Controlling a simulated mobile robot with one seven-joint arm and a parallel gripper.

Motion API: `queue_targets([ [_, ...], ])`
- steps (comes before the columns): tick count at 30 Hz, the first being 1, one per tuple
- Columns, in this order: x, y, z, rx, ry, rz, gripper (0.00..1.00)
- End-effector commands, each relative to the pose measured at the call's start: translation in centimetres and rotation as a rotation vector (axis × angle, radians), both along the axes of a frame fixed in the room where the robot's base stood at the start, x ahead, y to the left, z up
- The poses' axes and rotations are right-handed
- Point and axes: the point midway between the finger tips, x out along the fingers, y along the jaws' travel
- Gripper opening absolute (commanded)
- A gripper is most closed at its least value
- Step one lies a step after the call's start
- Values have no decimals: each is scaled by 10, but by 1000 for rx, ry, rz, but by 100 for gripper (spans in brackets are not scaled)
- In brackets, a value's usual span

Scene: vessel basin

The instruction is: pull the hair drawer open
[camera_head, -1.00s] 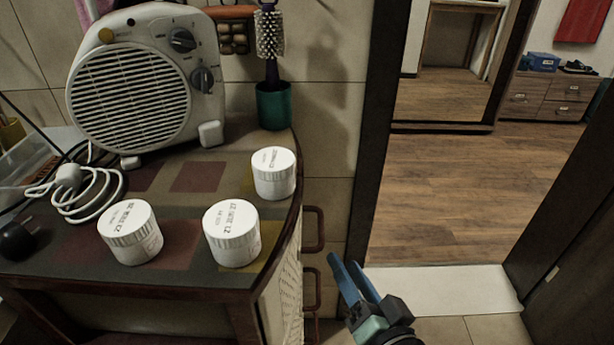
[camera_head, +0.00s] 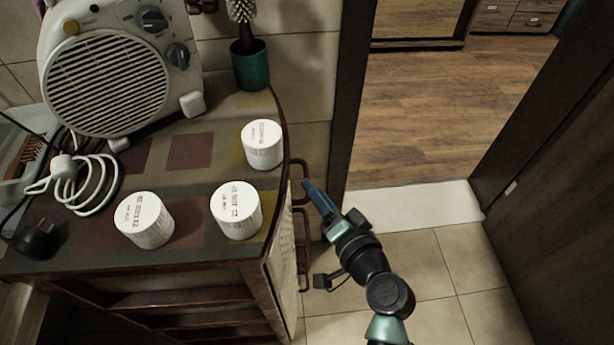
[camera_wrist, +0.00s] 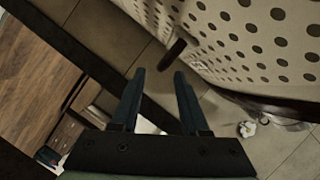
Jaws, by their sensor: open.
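The wooden cabinet (camera_head: 140,272) stands at the left, its drawer side turned right and seen almost edge-on. An upper handle (camera_head: 302,166) and a lower handle (camera_head: 304,238) stick out from that side. I cannot tell which drawer is the hair drawer. My gripper (camera_head: 309,185) is open and empty, its blue fingers close to the upper handle. In the wrist view, white fronts with dark dots (camera_wrist: 250,38) fill the upper right. A dark handle (camera_wrist: 173,54) lies just ahead of the open fingers (camera_wrist: 158,73), apart from them.
Three white jars (camera_head: 236,211), a heater (camera_head: 118,72), a coiled white cable (camera_head: 88,185) and a green cup with a brush (camera_head: 250,66) stand on the cabinet top. A dark door frame (camera_head: 352,100) rises right of the handles. Tiled floor (camera_head: 440,265) at the lower right is clear.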

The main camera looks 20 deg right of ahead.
Motion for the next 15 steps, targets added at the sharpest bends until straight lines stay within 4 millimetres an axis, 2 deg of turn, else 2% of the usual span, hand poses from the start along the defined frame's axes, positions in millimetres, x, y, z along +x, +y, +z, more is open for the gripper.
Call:
queue_targets([
  [1,11,1,-2,1,-2,2,45],
  [6,35,2,-8,1,-1,0,45],
  [15,48,3,-10,0,0,0,45],
])
